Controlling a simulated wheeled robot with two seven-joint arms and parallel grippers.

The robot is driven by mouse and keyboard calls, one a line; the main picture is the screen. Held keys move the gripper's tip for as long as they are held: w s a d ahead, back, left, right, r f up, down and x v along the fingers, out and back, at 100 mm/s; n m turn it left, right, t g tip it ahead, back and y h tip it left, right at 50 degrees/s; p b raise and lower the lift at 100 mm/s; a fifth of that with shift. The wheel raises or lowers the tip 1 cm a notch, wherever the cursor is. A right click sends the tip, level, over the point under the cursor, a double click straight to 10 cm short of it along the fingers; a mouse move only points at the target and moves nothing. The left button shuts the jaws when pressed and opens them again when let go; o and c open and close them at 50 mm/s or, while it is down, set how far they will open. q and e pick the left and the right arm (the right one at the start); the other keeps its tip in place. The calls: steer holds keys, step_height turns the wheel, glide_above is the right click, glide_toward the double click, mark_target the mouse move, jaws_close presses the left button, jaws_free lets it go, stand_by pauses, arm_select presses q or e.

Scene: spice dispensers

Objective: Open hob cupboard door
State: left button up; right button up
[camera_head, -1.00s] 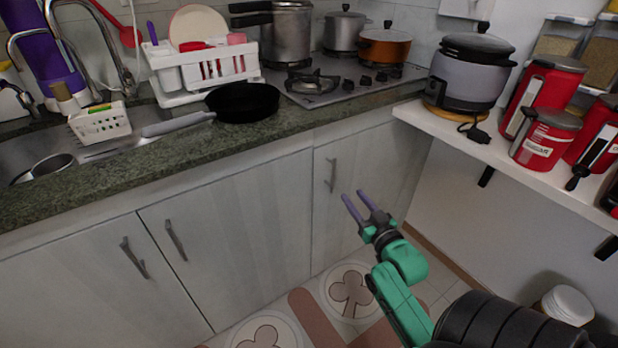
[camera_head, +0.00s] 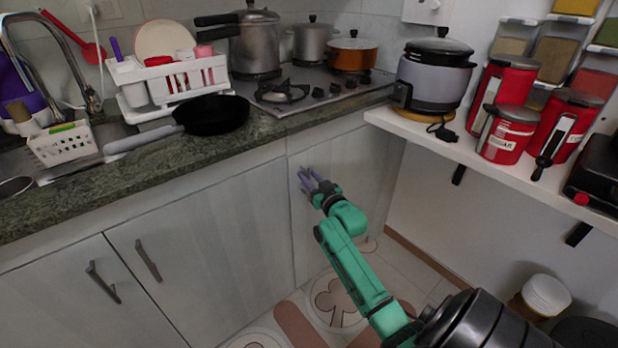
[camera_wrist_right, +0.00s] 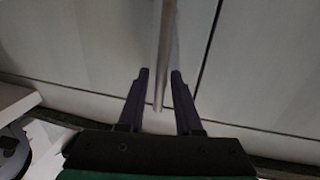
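The hob cupboard door (camera_head: 345,165) is the pale grey door under the hob, and it is shut. Its upright metal bar handle (camera_wrist_right: 165,50) runs down between the two fingers in the right wrist view. In the head view the gripper covers most or all of the handle. My right gripper (camera_head: 310,178) has dark purple fingers and a green arm and is at the door's upper left. In the right wrist view the gripper (camera_wrist_right: 160,75) is open around the handle, with gaps visible beside the bar. My left gripper is not in view.
A black frying pan (camera_head: 213,115) lies on the green countertop (camera_head: 60,205), left of the hob (camera_head: 300,92). A white shelf (camera_head: 430,140) at right holds a rice cooker (camera_head: 435,80) and red canisters. A white-lidded bin (camera_head: 545,296) stands on the floor below.

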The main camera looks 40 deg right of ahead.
jaws_close()
stand_by(1.2)
